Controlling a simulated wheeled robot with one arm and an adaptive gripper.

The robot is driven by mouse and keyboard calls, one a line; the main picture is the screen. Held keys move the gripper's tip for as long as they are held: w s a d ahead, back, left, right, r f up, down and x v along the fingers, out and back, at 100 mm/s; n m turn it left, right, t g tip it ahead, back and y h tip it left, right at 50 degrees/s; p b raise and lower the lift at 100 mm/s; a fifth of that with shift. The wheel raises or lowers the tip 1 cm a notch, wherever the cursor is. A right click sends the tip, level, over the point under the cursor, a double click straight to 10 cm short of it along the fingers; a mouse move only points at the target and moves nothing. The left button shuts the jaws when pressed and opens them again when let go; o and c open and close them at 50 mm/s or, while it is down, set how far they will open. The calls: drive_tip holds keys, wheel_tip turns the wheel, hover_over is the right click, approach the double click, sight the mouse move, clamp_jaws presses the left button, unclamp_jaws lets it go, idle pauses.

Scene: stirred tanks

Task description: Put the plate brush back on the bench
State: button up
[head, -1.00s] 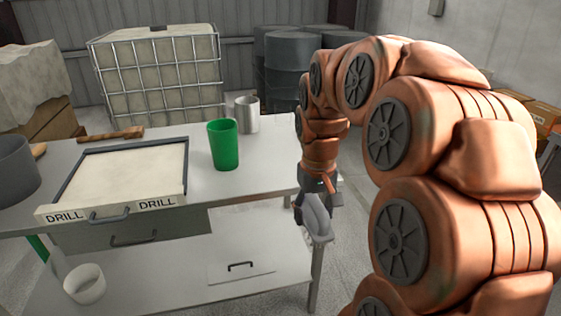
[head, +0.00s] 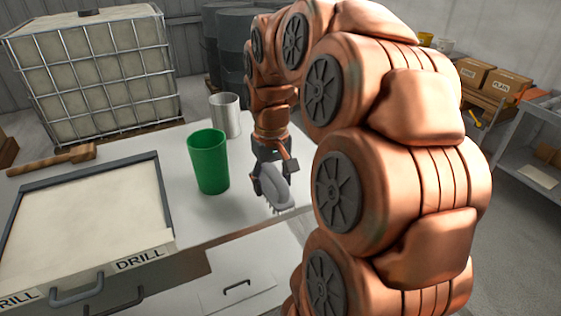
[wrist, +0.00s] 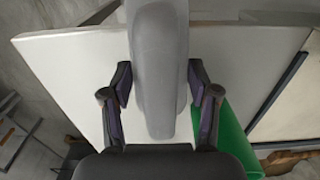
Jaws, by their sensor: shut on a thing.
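My gripper (head: 268,184) is shut on the grey plate brush (head: 264,193), which has short dark bristles along its underside. It holds the brush tilted over the right end of the white bench (head: 215,223); I cannot tell whether the brush touches the top. In the wrist view the brush (wrist: 158,75) is a long grey body between the two fingers (wrist: 160,100), with the bench top (wrist: 70,70) behind it. The fingers hide part of the brush.
A green cup (head: 209,162) stands close left of the brush, with a metal cup (head: 225,115) behind it. A framed tray (head: 85,220) marked DRILL and a wooden-handled tool (head: 50,160) take up the left. Bare bench top lies around the green cup.

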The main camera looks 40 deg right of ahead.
drive_tip(key=w+d, duration=0.2)
drive_tip(key=d, duration=0.2)
drive_tip(key=w+d+f+p, duration=0.1)
drive_tip(key=w+d, duration=0.1)
drive_tip(key=d, duration=0.2)
drive_tip(key=w+d+p, duration=0.1)
drive_tip(key=w+d, duration=0.2)
drive_tip(key=d, duration=0.1)
drive_tip(key=shift+d+f, duration=0.2)
drive_tip(key=shift+d, duration=0.15)
drive_tip(key=shift+f, duration=1.8)
drive_tip(key=shift+f, duration=0.1)
drive_tip(key=o, duration=1.1)
wheel_tip(320, 180, up, 12)
drive_tip(key=shift+a, duration=0.1)
